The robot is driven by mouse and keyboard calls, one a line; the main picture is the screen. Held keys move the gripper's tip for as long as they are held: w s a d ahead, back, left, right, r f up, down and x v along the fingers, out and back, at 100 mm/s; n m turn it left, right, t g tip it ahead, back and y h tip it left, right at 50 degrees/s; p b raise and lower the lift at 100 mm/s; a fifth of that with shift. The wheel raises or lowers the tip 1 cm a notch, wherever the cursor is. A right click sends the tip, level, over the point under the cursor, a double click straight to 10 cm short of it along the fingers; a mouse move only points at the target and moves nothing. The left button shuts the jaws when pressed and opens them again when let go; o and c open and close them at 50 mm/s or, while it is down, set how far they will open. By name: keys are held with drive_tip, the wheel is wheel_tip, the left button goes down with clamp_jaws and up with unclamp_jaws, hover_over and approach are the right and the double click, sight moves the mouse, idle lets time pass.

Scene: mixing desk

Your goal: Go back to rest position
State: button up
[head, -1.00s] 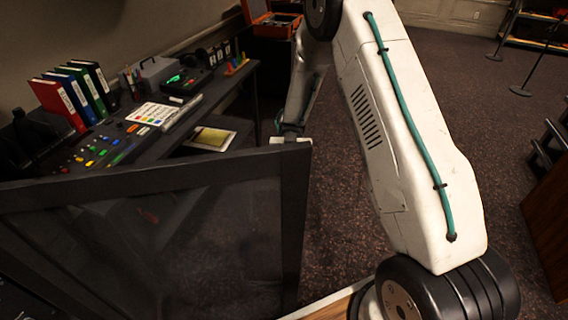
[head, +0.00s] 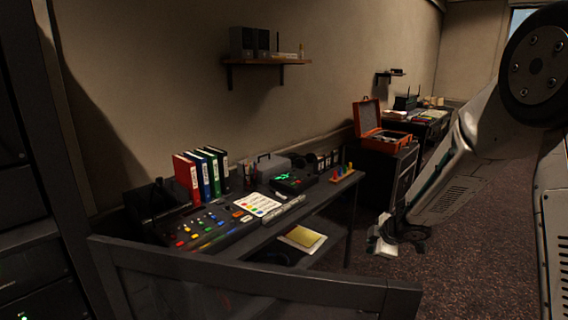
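My arm (head: 455,180) reaches in from the right side of the head view, with its shoulder joint at the top right and the forearm angled down to the left. My gripper (head: 383,240) is at its lower end, over the floor just right of the mixing desk (head: 345,215). It looks clear of the desk, but it is small and dark. I cannot make out its fingers or whether it holds anything.
A dark framed panel (head: 250,277) stands in front of the desk. The desk carries a mixing console (head: 205,228) and several binders (head: 187,178). An open orange case (head: 380,134) sits on a dark cabinet behind my gripper. Carpet (head: 470,250) is clear at right.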

drive_tip(key=s+d+r+m+g+h, duration=0.2)
drive_tip(key=s+d+r+m+h, duration=0.1)
drive_tip(key=s+d+r+m, duration=0.4)
drive_tip(key=s+d+r+m+g+h, duration=0.2)
drive_tip(key=s+d+r+m+h, duration=0.15)
drive_tip(key=s, duration=0.55)
drive_tip(key=s+a+r+m+y, duration=0.1)
drive_tip(key=s+a+r, duration=0.2)
drive_tip(key=s, duration=0.5)
drive_tip(key=s+a+r+m+g+y, duration=0.1)
drive_tip(key=s+a+r+m+y, duration=0.1)
drive_tip(key=s, duration=0.7)
drive_tip(key=s+a+r+m+y, duration=0.1)
drive_tip(key=s+a+r, duration=0.3)
drive_tip(key=s, duration=0.4)
drive_tip(key=shift+s+a+r+m+g, duration=0.2)
drive_tip(key=shift+s+a+m+g, duration=0.15)
drive_tip(key=shift+a+m, duration=0.2)
drive_tip(key=shift+d+y, duration=0.1)
drive_tip(key=shift+y, duration=0.15)
